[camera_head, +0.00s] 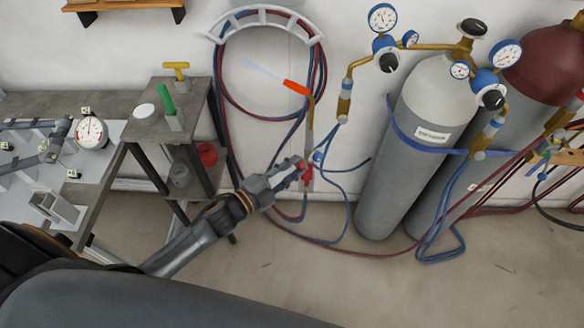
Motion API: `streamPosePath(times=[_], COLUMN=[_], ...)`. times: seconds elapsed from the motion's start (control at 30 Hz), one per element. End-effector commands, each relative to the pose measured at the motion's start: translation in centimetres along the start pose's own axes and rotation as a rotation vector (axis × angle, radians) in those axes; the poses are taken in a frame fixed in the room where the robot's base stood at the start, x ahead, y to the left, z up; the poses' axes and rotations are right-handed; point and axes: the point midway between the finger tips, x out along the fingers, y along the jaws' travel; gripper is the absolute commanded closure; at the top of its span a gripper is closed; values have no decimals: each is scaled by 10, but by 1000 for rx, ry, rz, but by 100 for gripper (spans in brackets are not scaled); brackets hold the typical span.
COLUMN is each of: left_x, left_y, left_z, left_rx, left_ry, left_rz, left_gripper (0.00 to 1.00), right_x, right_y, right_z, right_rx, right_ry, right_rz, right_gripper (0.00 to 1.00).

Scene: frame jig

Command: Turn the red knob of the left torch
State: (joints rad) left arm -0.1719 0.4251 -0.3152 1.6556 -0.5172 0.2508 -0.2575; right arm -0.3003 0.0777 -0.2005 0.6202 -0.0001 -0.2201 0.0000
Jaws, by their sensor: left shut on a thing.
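The left torch (310,118) hangs upright by the wall, with a glowing orange tip and a pale flame streak to its upper left. At its lower end are a blue knob (317,157) and red parts (308,176), where the red and blue hoses join. My left gripper (301,166) reaches in from the lower left and is shut at the red knob on the torch's lower end. The fingers partly hide the knob. My right gripper is not in view.
A hose rack (264,14) with coiled hoses is on the wall. Grey gas cylinders (385,180) with gauges stand to the right. Another torch-like fitting (546,150) is at the far right. A workbench (60,105) with tools is at left. Hoses trail across the floor.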

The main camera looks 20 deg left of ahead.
Motion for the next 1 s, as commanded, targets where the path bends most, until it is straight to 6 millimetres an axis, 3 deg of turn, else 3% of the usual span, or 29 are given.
streamPosePath(times=[0.07,0.1,0.2,0.57,0.67,1.0], left_x=[0,0,0,-4,-16,-84], left_y=[0,0,0,0,2,2], left_z=[0,0,0,0,0,0], left_rx=[0,0,0,-1,-2,-3], left_ry=[0,0,0,0,-1,-2], left_rz=[0,0,0,1,3,4], left_gripper=[100,70,53,53,53,53], right_x=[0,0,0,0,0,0], right_y=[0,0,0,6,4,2], right_z=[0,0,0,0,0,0], right_rx=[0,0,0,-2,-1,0], right_ry=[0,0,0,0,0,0], right_rz=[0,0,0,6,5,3], right_gripper=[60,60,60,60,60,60])
